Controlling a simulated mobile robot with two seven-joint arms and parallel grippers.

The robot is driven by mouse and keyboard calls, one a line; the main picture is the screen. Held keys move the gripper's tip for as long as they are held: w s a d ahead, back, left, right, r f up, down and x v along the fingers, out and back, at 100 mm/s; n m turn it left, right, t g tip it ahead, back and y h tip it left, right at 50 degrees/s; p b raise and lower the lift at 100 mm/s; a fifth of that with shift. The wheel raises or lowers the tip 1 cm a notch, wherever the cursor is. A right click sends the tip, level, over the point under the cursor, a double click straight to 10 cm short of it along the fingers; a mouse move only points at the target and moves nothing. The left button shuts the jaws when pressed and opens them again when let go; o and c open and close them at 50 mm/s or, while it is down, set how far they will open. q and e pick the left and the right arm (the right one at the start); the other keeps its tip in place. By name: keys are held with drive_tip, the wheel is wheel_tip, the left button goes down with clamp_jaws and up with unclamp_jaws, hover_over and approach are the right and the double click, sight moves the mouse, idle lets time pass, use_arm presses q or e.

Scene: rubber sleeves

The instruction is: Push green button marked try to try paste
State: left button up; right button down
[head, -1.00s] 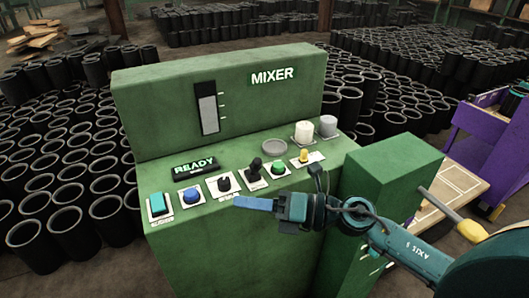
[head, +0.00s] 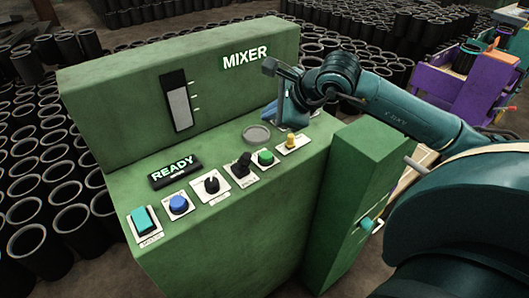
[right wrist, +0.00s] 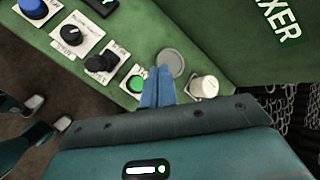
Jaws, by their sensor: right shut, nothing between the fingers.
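The green button (head: 265,157) sits on a small white label plate on the sloped panel of the green mixer (head: 225,230). It also shows in the right wrist view (right wrist: 137,84), just left of my blue fingers. I cannot read its label. My right gripper (head: 291,116) is shut and empty, behind the button toward the panel's back right. Its blue fingers (right wrist: 157,88) lie together, pointing toward the panel. I cannot tell from the pictures how high they are above it.
A lit READY display (head: 173,166), a teal switch (head: 143,220), a blue button (head: 178,204), black knobs and a yellow knob (head: 291,139) share the panel. Black sleeves crowd the floor.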

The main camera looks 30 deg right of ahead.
drive_tip(key=f, duration=0.1)
drive_tip(key=b, duration=0.5)
hover_over(270, 156)
wheel_tip(270, 156, down, 7)
drive_tip(key=shift+r, duration=0.1)
drive_tip(key=shift+f+b, duration=0.5)
drive_tip(key=shift+b, duration=0.1)
use_arm(q)
drive_tip(key=shift+w+d+f+m+t+h, duration=0.15)
drive_tip(key=shift+w+d+f+t+h, duration=0.15)
drive_tip(key=shift+d, duration=0.25)
drive_tip(key=shift+w+d+f+m+t+h, duration=0.1)
drive_tip(key=shift+w+d+f+m+h, duration=0.1)
drive_tip(key=shift+w+d+h, duration=0.25)
drive_tip(key=shift+s+f, duration=0.15)
drive_tip(key=shift+s, duration=0.05)
drive_tip(key=shift+f, duration=0.15)
use_arm(e)
drive_tip(key=shift+f, duration=0.1)
